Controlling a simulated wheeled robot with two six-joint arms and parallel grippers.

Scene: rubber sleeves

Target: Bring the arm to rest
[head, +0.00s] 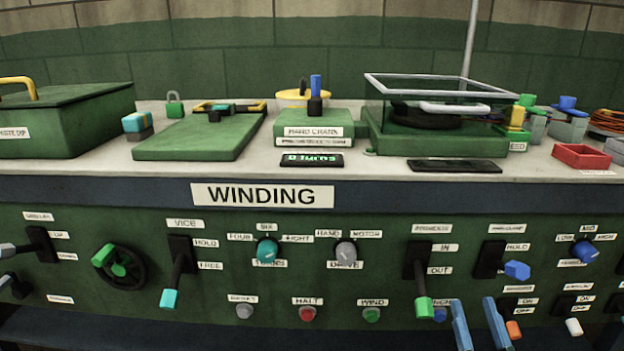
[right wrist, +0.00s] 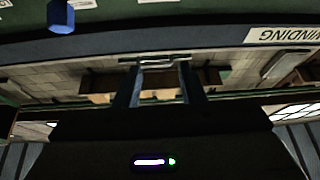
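My right gripper (head: 473,312) shows at the bottom right of the head view as two blue fingers, apart, with nothing held between them. It stands in front of the panel's lower right, just right of a green-tipped lever (head: 423,306); whether it touches anything there is unclear. In the right wrist view its two fingers (right wrist: 162,88) are also apart, with the room behind them. My left gripper does not show in the head view.
The green control panel (head: 200,300) carries levers, knobs and push buttons below a WINDING sign (head: 262,195). On the bench top are a green box (head: 70,125), a glass-lidded unit (head: 435,140) and a red tray (head: 581,157). A blue-tipped lever (head: 516,270) sits near my right gripper.

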